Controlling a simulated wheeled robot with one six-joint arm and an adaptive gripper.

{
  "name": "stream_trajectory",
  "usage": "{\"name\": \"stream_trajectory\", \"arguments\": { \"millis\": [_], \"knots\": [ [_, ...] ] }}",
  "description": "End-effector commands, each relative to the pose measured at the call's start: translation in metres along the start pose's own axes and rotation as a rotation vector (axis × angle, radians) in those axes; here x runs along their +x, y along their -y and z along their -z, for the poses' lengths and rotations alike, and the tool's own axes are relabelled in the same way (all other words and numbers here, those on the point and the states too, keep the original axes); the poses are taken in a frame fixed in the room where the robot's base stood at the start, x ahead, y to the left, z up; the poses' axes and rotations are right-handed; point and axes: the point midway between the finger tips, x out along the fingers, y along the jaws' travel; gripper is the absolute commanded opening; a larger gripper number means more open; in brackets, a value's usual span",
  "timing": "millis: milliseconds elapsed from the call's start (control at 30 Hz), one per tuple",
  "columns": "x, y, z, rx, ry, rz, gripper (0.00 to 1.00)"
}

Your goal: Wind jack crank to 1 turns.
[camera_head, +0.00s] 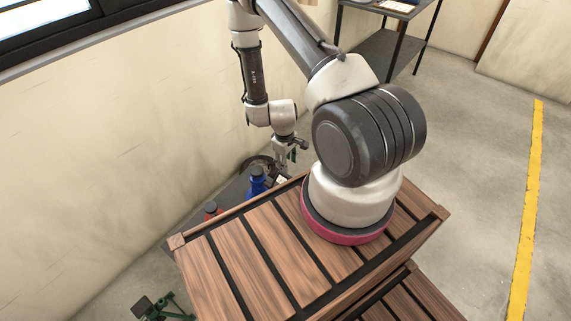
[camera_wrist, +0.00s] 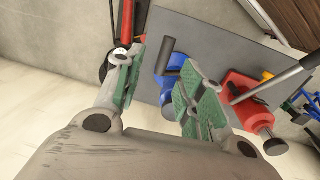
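My gripper (camera_wrist: 160,60) is open in the wrist view, its two green-padded fingers apart with nothing clearly held between them. A blue bottle-shaped body (camera_wrist: 183,104) is partly hidden behind the right finger, and a short dark cylindrical handle (camera_wrist: 171,63) lies near it, beyond the fingertips. A red body (camera_wrist: 247,88) with a long grey bar (camera_wrist: 275,78) stands to the right. I cannot tell for sure which part is the jack crank. In the head view my gripper (camera_head: 283,158) hangs above the blue body (camera_head: 257,180); the red body (camera_head: 211,209) is left of it.
These things stand on a dark grey board (camera_wrist: 215,50). A red and black part (camera_wrist: 127,22) is at the board's left. A wall (camera_head: 110,130) is close on the left. My wooden slatted base is near. A dark metal table (camera_head: 385,50) stands at the back; floor at right is clear.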

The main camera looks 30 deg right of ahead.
Motion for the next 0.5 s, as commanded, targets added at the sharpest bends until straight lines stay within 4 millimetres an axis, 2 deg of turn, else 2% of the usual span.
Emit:
{"name": "stream_trajectory", "arguments": {
  "millis": [67, 167, 500],
  "knots": [
    [-0.003, 0.009, -0.004, -0.015, 0.017, 0.01, 0.39],
    [0.006, 0.011, -0.005, -0.019, 0.023, 0.013, 0.39],
    [0.061, 0.011, -0.006, -0.016, 0.021, 0.012, 0.39]
  ]
}}
